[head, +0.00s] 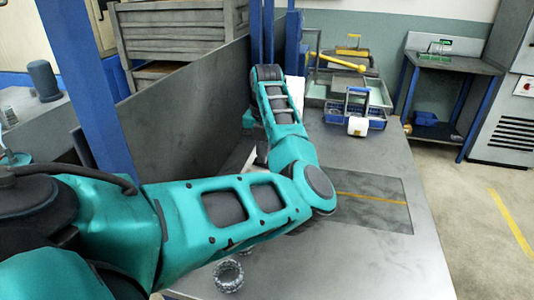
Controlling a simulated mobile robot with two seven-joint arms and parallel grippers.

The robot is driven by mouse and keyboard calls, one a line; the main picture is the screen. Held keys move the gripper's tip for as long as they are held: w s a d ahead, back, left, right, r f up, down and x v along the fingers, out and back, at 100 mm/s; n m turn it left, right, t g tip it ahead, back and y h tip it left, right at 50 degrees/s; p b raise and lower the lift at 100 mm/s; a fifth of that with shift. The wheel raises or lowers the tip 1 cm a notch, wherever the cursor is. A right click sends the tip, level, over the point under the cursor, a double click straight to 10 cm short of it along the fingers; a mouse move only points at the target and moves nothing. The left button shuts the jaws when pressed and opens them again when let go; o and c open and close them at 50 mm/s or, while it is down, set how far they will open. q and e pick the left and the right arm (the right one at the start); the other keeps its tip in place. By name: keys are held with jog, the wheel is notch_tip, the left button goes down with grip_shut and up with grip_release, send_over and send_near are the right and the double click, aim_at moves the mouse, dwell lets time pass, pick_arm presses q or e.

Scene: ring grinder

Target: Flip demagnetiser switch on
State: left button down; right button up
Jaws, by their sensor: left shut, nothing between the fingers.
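My left arm comes in from the left, bends at its elbow over the table and reaches toward the back. Its gripper (260,156) is small and dark, mostly hidden behind the forearm, low near the tabletop beside the dark panel. It looks shut, with nothing seen in it. I cannot make out the demagnetiser or its switch for certain; a pale edge shows beside the gripper, and the arm covers much of that area. Whether the gripper touches anything there is hidden. My right gripper is not in view.
A ring-shaped metal part (229,276) lies at the near table edge. A dark mat (372,198) with a yellow line lies right of my elbow. A blue-grey basket (357,104) and green trays (335,84) stand at the back. The right side of the table (400,270) is clear.

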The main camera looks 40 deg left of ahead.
pick_arm(q)
jog(key=shift+a+r, duration=0.1)
jog(key=shift+r, duration=0.1)
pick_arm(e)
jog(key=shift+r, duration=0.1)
pick_arm(q)
jog(key=r, duration=0.1)
jog(key=r+p, duration=0.1)
jog(key=r, duration=0.1)
jog(key=shift+w+d+r, duration=0.2)
jog(key=shift+d, duration=0.05)
notch_tip(320, 180, up, 10)
jog(key=d, duration=0.1)
jog(key=shift+w+r, duration=0.15)
jog(key=shift+w, duration=0.1)
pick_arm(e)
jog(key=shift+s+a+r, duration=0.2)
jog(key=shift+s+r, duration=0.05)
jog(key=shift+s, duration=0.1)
pick_arm(q)
jog(key=shift+d, duration=0.1)
